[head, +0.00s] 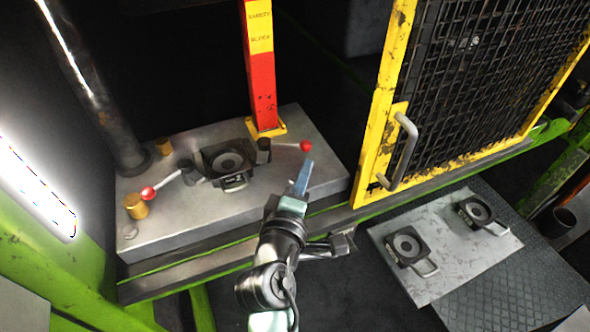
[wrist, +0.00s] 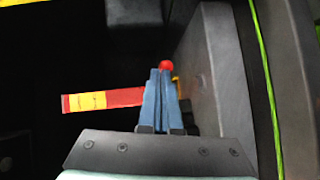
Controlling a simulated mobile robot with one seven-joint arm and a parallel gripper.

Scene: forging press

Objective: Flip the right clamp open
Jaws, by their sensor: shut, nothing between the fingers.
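The right clamp (head: 264,150) stands at the right side of the black square die (head: 229,158) on the grey press bed. Its thin lever reaches right to a red ball knob (head: 306,146). The left clamp (head: 188,172) has a similar lever, reaching left to another red knob (head: 148,192). My gripper (head: 307,166) is shut and empty, its blue fingers just in front of the right knob. In the wrist view, the red knob (wrist: 166,66) shows just beyond the fingertips (wrist: 161,73). I cannot tell whether they touch. The right clamp's body is not distinguishable there.
A red and yellow safety block (head: 261,70) stands upright behind the right clamp. A yellow-framed mesh guard with a handle (head: 404,150) is to the right. Brass cylinders (head: 136,206) stand at the bed's left. More dies (head: 408,247) lie on a plate at lower right.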

